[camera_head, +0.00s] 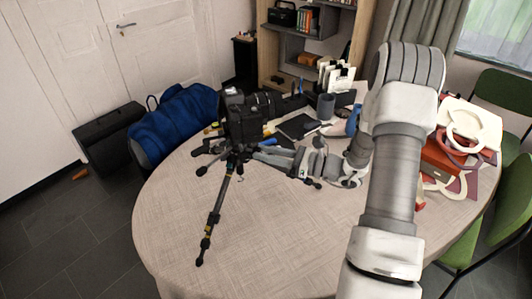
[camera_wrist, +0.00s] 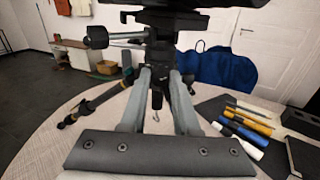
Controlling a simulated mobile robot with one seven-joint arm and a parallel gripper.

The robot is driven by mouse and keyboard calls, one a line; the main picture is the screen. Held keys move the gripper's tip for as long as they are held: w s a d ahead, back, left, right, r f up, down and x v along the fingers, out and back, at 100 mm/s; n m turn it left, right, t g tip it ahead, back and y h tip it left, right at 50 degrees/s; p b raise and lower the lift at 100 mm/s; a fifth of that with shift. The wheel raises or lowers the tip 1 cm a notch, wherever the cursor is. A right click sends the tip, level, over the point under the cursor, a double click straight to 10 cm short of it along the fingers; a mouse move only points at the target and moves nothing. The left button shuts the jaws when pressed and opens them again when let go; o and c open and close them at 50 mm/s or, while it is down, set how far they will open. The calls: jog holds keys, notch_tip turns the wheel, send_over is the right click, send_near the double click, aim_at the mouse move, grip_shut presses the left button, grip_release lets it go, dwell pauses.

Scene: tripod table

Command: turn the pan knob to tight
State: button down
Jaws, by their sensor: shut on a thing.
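A black camera (camera_head: 243,118) sits on a small tripod (camera_head: 217,212) that stands on the round table. My gripper (camera_head: 256,151) reaches in from the right, low under the camera, at the tripod head. In the wrist view, my two grey fingers (camera_wrist: 161,74) point forward and close on a small dark part of the head, taken as the pan knob. The fingers and head hide most of it, and its setting cannot be read. Another round black knob (camera_wrist: 97,37) on a metal shaft sticks out left of the head, apart from my fingers.
The table (camera_head: 290,240) is clear at its front. Several pens and markers (camera_wrist: 243,125) lie right of my fingers in the wrist view. A tripod leg (camera_wrist: 95,103) extends left. A blue bag (camera_head: 180,122) is behind the table; papers and a red box (camera_head: 445,160) are at right.

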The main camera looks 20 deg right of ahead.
jog(key=shift+r+m+p, duration=0.2)
jog(key=shift+m+p, duration=0.4)
jog(key=shift+p, duration=0.25)
jog(key=shift+f+m+p, duration=0.25)
jog(key=shift+m+p, duration=0.3)
jog(key=shift+m, duration=0.35)
jog(key=c, duration=0.6)
grip_release()
jog(key=shift+c, duration=0.2)
jog(key=v, duration=1.7)
jog(key=shift+s+d, duration=0.2)
